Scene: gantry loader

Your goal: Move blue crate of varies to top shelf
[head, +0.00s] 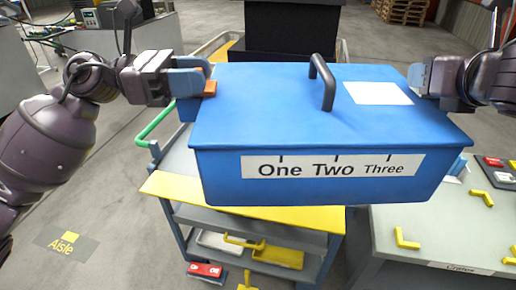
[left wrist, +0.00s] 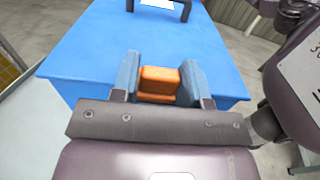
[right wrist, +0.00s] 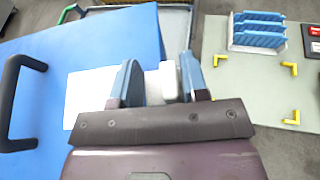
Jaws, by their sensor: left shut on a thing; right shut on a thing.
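The blue crate (head: 320,115) has a dark handle (head: 322,82) on its lid, a white patch on top and a front label reading "One Two Three". It is held up above a shelved cart (head: 170,185) and looks about level. My left gripper (head: 205,82) is shut on an orange tab (left wrist: 160,82) at the crate's left side. My right gripper (head: 425,82) is at the crate's right side, shut on a pale block (right wrist: 163,82) beside the lid. The crate hides much of the cart's top.
The cart has a yellow front edge (head: 165,190), a green handle (head: 157,122) and lower shelves with yellow and red items. A grey table (head: 440,240) with yellow corner markers stands at the right. A blue rack (right wrist: 258,32) stands on it. Open floor with an "Aisle" marker (head: 65,241) lies at the left.

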